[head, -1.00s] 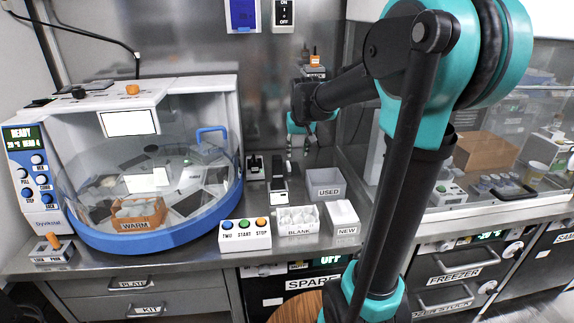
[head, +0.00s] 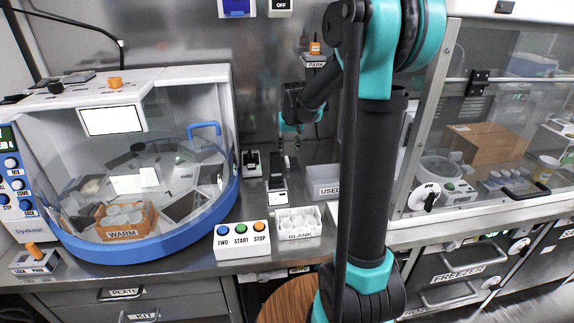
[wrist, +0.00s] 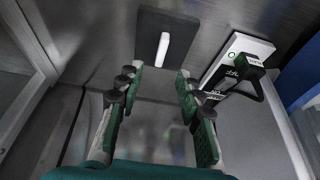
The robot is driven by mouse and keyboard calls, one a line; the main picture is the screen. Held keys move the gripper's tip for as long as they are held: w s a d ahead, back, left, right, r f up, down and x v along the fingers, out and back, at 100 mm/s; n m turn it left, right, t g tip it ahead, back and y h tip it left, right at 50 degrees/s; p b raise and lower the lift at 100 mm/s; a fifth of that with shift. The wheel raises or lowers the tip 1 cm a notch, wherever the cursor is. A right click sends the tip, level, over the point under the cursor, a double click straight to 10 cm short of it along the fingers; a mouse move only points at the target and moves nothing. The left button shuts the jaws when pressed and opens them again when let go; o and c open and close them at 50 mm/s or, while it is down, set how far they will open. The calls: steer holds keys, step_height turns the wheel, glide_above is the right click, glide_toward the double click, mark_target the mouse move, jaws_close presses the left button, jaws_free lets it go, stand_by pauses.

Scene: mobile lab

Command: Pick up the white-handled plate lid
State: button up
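A dark square plate with a white bar handle (wrist: 164,50) shows near the top of the wrist view, ahead of the fingertips; it looks like the white-handled plate lid. In the head view my gripper (head: 289,143) points down above the back of the bench.
A white device with a black handle (wrist: 240,68) stands right of the plate. The blue-rimmed machine (head: 140,240) is left on the bench. A button box (head: 241,240), BLANK tray (head: 300,235) and USED bin (head: 326,190) stand in front. A glass hood (head: 500,100) is right.

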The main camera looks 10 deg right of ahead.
mark_target(287, 159)
steer(key=shift+x, duration=4.15)
steer(key=shift+s, duration=0.15)
steer(key=shift+c, duration=0.5)
jaws_close()
